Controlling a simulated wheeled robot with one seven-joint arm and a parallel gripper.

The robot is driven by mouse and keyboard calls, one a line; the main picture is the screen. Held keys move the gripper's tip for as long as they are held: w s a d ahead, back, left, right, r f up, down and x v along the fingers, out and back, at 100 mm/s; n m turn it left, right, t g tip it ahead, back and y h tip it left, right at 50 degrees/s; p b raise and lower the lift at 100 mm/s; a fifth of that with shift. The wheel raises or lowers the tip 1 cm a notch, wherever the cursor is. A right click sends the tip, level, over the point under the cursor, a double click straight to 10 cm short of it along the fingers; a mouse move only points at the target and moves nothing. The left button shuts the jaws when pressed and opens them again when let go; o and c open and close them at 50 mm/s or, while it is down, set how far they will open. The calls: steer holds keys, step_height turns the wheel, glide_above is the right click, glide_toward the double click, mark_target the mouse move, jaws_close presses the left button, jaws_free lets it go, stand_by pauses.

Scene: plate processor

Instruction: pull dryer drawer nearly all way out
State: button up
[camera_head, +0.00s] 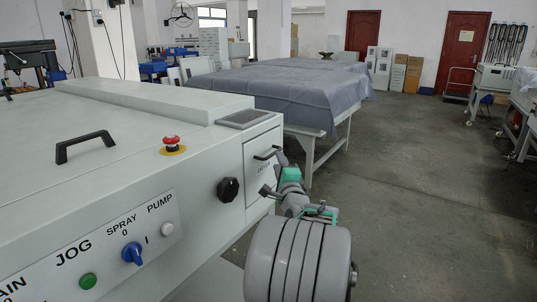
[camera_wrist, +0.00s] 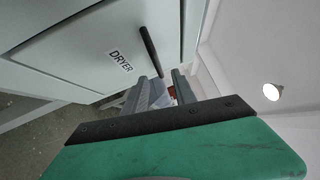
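The dryer drawer (camera_head: 258,178) is a pale grey front in the right end of the big machine, and it looks flush with the machine. It carries a dark bar handle (camera_head: 266,154). In the wrist view the drawer front (camera_wrist: 85,45) shows its DRYER label, and the black handle (camera_wrist: 149,50) stands out beside it. My gripper (camera_head: 274,174) is just in front of the drawer, close to the handle. In the wrist view its grey fingers (camera_wrist: 168,88) are apart with nothing between them, and the handle's end lies near their tips.
The machine (camera_head: 200,140) carries a black knob (camera_head: 228,189), a red stop button (camera_head: 172,142) and a control panel with a blue switch (camera_head: 132,253). A cloth-covered table (camera_head: 265,90) stands behind. The floor (camera_head: 430,190) to the right is clear.

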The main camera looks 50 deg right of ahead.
mark_target(273, 153)
steer(key=x, duration=0.3)
steer(key=w+a+x, duration=0.1)
steer(key=x, duration=0.1)
steer(key=shift+d+f, duration=0.1)
steer(key=shift+w+d, duration=0.35)
steer(key=shift+w, duration=0.05)
steer(key=shift+c, duration=0.5)
jaws_close()
stand_by(0.4)
